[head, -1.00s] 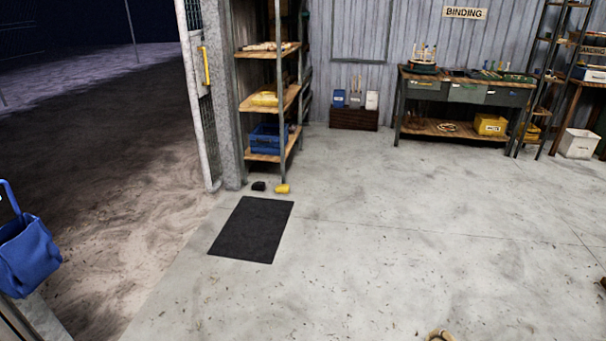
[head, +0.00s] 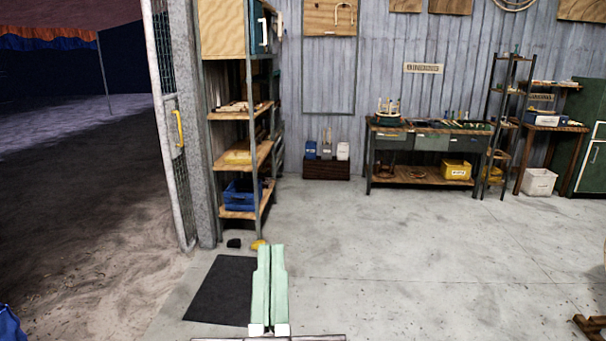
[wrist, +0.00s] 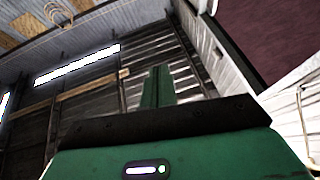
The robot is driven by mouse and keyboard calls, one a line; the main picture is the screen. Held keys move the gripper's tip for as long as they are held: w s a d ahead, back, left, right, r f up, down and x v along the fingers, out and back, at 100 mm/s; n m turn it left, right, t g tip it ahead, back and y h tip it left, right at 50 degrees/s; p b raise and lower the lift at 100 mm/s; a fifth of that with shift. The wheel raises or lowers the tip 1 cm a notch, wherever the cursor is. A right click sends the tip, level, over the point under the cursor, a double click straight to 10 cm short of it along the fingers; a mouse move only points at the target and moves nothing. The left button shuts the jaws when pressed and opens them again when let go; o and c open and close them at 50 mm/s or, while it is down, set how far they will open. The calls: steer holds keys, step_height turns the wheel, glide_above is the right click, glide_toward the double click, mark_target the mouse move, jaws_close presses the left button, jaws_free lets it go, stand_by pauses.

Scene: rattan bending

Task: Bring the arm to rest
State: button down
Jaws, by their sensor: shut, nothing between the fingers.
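My gripper (head: 269,287) shows at the bottom middle of the head view, its two pale green fingers side by side and closed together with nothing between them. It points up and stands in front of the right edge of the black floor mat (head: 215,290). In the wrist view the closed fingers (wrist: 158,88) point up towards the roof, beyond the green gripper body.
A shelf unit (head: 240,165) with a blue crate (head: 243,195) stands left of centre, beside the open mesh gate (head: 172,130). A workbench (head: 430,130) lines the back wall. Small black and yellow items lie by the mat.

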steer(key=s+d+r+t+h, duration=0.2)
steer(key=s+d+r, duration=0.2)
steer(key=s+r, duration=0.25)
step_height(320, 180, up, 37)
steer(key=a+y+p, duration=0.1)
steer(key=p, duration=3.7)
steer(key=shift+w+a, duration=0.2)
steer(key=shift+w, duration=0.1)
steer(key=shift+s, duration=0.1)
